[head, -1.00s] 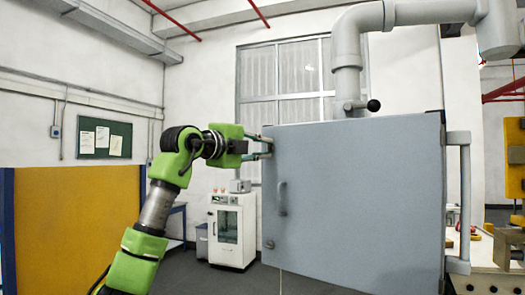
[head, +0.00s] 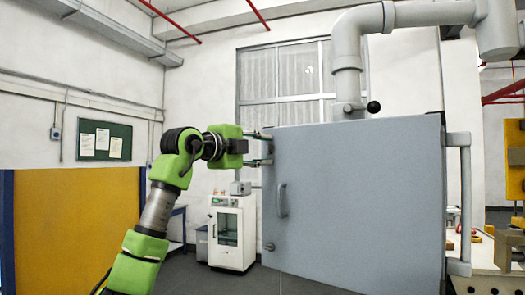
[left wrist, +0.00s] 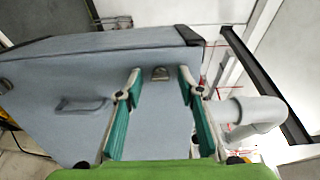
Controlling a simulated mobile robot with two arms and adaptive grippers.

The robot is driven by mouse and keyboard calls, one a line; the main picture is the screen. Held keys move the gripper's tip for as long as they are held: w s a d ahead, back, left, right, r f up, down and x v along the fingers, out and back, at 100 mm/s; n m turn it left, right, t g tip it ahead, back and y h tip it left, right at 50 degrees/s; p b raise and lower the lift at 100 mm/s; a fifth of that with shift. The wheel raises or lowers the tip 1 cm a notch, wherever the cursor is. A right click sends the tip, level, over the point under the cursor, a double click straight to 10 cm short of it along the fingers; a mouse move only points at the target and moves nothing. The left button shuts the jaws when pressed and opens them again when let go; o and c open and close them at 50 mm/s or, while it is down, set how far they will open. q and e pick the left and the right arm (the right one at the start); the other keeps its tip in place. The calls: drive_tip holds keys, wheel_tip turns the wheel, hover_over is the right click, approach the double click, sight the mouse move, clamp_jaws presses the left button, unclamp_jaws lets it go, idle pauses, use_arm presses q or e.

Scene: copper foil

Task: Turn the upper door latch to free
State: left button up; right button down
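The grey-blue cabinet door (head: 355,200) fills the right half of the head view and looks closed. My left gripper (head: 267,147) is at its upper left edge, fingers open one above the other. In the left wrist view, the upper latch (left wrist: 160,73) is a small metal piece on the door. It lies between the tips of my open left gripper (left wrist: 160,80), with a gap on both sides. Its exact turn is hard to read. In the head view I cannot make the latch out behind the fingers. My right gripper is not in view.
A bar handle (head: 282,199) and a lower round latch (head: 269,246) are on the door below my gripper. A grey pipe (head: 347,60) with a black-knobbed lever (head: 373,107) rises above the cabinet. A white machine (head: 232,232) stands behind. Space left of the door is open.

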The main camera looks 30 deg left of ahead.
use_arm(q)
drive_tip(key=shift+s, duration=0.1)
drive_tip(key=s, duration=1.1)
drive_tip(key=shift+s+a, duration=0.35)
drive_tip(key=shift+a, duration=0.1)
